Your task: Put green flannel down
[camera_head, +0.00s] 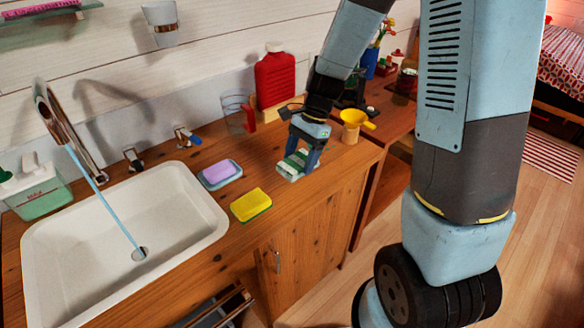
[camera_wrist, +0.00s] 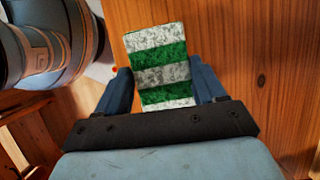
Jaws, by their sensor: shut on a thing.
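The green flannel (camera_head: 291,167) is a folded cloth with green and white stripes. My gripper (camera_head: 308,160) points down and is shut on it, at the right part of the wooden counter. In the wrist view the flannel (camera_wrist: 160,65) sits between the two blue fingers of my gripper (camera_wrist: 165,85), with part of it reaching out past them. The flannel is at or just above the counter top; I cannot tell whether it touches the wood.
A yellow sponge (camera_head: 251,205) and a purple soap on a blue dish (camera_head: 222,178) lie left of the flannel. A white sink (camera_head: 190,240) with running water is further left.

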